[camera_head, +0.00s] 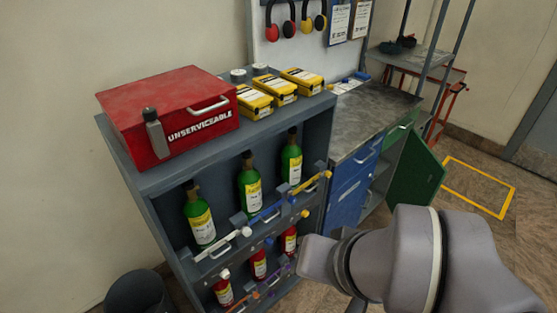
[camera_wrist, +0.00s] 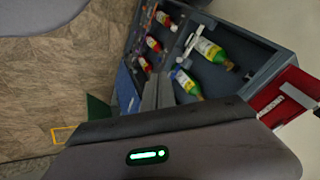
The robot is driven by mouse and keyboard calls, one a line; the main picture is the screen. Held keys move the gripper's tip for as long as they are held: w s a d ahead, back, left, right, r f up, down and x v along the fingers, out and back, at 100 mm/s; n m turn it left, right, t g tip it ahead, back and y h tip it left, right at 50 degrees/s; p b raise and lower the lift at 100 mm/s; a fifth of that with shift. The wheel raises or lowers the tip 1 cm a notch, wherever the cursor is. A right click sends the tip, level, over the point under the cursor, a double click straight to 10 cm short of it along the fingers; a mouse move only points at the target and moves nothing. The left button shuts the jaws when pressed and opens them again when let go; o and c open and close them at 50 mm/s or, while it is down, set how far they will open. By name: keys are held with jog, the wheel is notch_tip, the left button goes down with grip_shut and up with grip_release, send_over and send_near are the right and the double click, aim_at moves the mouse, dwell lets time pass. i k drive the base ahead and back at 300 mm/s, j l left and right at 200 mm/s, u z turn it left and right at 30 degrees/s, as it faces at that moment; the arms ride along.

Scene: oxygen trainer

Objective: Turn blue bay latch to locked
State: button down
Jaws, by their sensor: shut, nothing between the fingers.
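The blue latch (camera_head: 265,214) is a slim bar on the rack's upper front rail, below the middle green bottle (camera_head: 249,184). It slants up to the right, between the white latch (camera_head: 222,246) and the yellow latch (camera_head: 312,182). My gripper (camera_wrist: 157,80) shows in the wrist view as two grey fingers close together, shut and empty, pointing toward the rack. The fingers look apart from the latches, but the distance is hard to judge. In the head view my wrist hides the fingers.
The grey rack (camera_head: 150,180) holds green bottles above and red bottles (camera_head: 259,265) below, with orange and purple latches low down. A red case (camera_head: 185,95) and yellow boxes (camera_head: 273,88) sit on top. A blue cabinet (camera_head: 347,197) with an open green door (camera_head: 415,170) stands to the right.

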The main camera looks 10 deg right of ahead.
aim_at(291, 200)
jog(key=i+u, duration=0.3)
jog(key=u, duration=0.15)
jog(key=i+l+u, duration=0.2)
jog(key=u, duration=0.3)
jog(key=i, duration=0.1)
